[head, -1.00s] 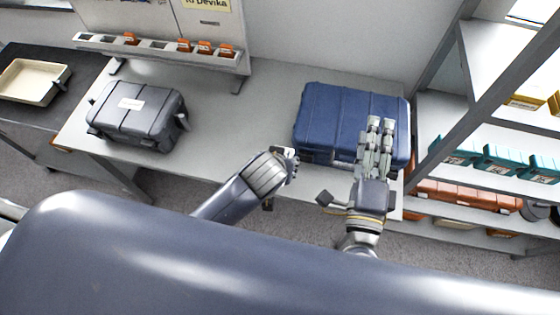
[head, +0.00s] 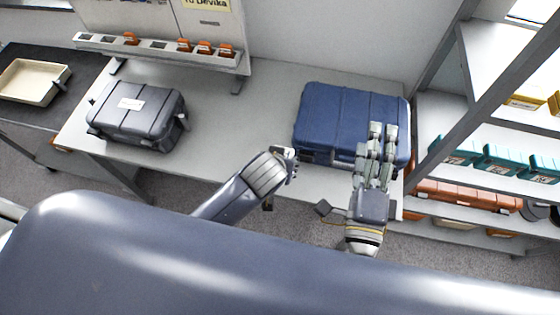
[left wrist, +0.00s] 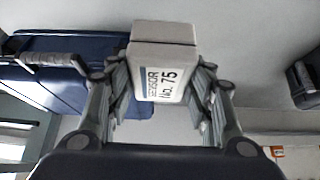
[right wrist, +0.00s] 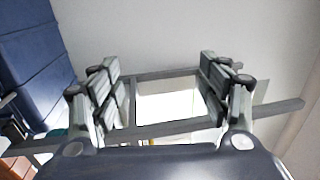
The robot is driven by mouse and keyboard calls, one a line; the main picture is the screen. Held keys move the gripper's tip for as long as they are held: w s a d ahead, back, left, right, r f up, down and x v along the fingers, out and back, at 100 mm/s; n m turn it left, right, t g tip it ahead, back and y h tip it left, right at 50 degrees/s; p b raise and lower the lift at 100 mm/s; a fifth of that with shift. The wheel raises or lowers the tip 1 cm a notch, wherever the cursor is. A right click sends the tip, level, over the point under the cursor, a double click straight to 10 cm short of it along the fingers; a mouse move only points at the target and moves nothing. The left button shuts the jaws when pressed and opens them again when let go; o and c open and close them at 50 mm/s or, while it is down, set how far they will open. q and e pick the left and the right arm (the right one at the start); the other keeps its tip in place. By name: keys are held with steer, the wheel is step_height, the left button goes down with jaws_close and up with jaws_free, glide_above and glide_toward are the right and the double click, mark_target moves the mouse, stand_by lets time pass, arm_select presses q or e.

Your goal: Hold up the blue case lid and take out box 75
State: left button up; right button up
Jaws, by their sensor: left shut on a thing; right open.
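Box 75 (left wrist: 160,62) is a pale grey box with a "SENSOR No. 75" label, gripped between the fingers of my left gripper (left wrist: 158,85). In the head view my left gripper (head: 290,160) is at the table's front edge, left of the blue case (head: 340,118). The blue case sits on the table with its lid down; it also shows in the left wrist view (left wrist: 60,85). My right gripper (head: 382,140) is open and empty, over the case's front right part in the head view. The right wrist view shows the case (right wrist: 32,60) to the left of the open fingers.
A grey case (head: 138,115) stands on the left of the table (head: 235,140). A slotted rack (head: 160,52) with orange pieces is behind it. A beige tray (head: 32,82) lies far left. A shelf unit (head: 475,110) with teal and orange boxes borders the right side.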

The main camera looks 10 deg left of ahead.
steer(key=s+f, duration=0.1)
steer(key=s, duration=1.1)
steer(key=shift+f, duration=0.4)
steer(key=shift+w, duration=0.1)
